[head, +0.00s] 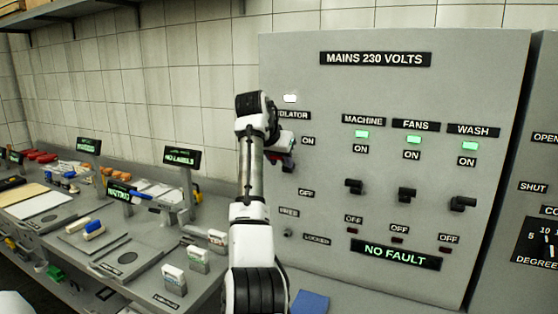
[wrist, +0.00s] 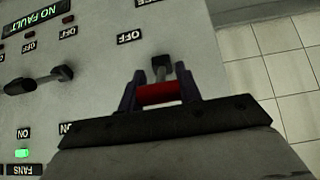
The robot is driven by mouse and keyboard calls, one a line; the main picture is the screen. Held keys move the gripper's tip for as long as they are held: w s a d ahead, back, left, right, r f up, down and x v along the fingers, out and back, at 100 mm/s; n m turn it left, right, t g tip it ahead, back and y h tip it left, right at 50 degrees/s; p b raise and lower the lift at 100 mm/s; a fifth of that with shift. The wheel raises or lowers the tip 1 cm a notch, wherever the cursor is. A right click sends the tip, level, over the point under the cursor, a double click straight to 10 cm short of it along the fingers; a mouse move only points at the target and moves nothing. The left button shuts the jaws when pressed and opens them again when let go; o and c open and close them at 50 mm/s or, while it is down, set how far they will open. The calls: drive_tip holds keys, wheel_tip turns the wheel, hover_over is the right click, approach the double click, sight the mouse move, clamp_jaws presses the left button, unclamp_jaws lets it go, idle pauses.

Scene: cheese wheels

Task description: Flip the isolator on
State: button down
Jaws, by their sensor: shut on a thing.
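The isolator label (head: 293,115) is on the grey mains panel, partly hidden by my arm, with a lit white lamp (head: 290,98) above it. Its ON label (head: 308,141) and OFF label (head: 306,192) show to the right of my wrist. My gripper (head: 283,162) is at the isolator, close to the height of ON. In the wrist view, upside down, my gripper (wrist: 158,92) has its dark fingers either side of the red isolator handle (wrist: 158,94), shut on it. A grey piece (wrist: 161,66) shows just beyond the handle.
Machine (head: 354,186), fans (head: 407,194) and wash (head: 462,203) switches stand out to the right, under green lamps. A display (head: 402,254) reads NO FAULT. A cluttered grey bench (head: 110,240) lies left of my arm.

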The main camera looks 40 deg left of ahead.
drive_tip(key=c, duration=1)
unclamp_jaws()
drive_tip(key=shift+o, duration=0.2)
drive_tip(key=b+v, duration=0.3)
drive_tip(key=v, duration=1)
drive_tip(key=shift+s+r, duration=0.2)
drive_tip(key=shift+r, duration=0.15)
drive_tip(key=shift+d, duration=0.1)
